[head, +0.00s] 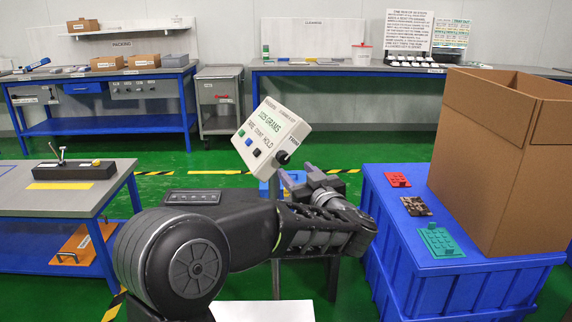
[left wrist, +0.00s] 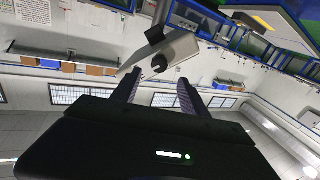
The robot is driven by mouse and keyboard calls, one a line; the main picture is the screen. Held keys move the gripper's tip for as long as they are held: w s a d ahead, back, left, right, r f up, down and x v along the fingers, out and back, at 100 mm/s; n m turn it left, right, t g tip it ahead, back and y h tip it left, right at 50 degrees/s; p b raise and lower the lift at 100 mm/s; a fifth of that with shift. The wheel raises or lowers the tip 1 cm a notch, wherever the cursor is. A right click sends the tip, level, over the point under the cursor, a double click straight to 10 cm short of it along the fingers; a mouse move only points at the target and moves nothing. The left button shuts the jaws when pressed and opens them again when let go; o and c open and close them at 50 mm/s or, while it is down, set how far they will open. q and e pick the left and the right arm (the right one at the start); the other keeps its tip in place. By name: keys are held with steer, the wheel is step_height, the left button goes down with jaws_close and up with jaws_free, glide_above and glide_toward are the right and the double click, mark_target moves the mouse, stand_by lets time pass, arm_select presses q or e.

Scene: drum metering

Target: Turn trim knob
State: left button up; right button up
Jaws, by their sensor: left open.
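The trim knob (head: 283,157) is a small black knob on the right side face of a pale display box (head: 262,162). The tilted box stands on a post and reads 1025 GRAMS, with green, blue and black buttons on its front. My left gripper (head: 301,178) is just below and right of the knob, its fingers pointing up toward it. My right gripper is not in view.
A blue crate (head: 400,237) at the right bears a cardboard box (head: 490,190) and red, brown and green pieces. A grey-topped table (head: 85,202) with a lever box (head: 75,171) stands at the left. Benches line the back wall, with green floor between.

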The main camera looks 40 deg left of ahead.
mark_target(285, 160)
arm_select(q)
steer(key=shift+b+x, duration=0.4)
steer(key=shift+x, duration=3.55)
steer(key=shift+c, duration=0.2)
jaws_close()
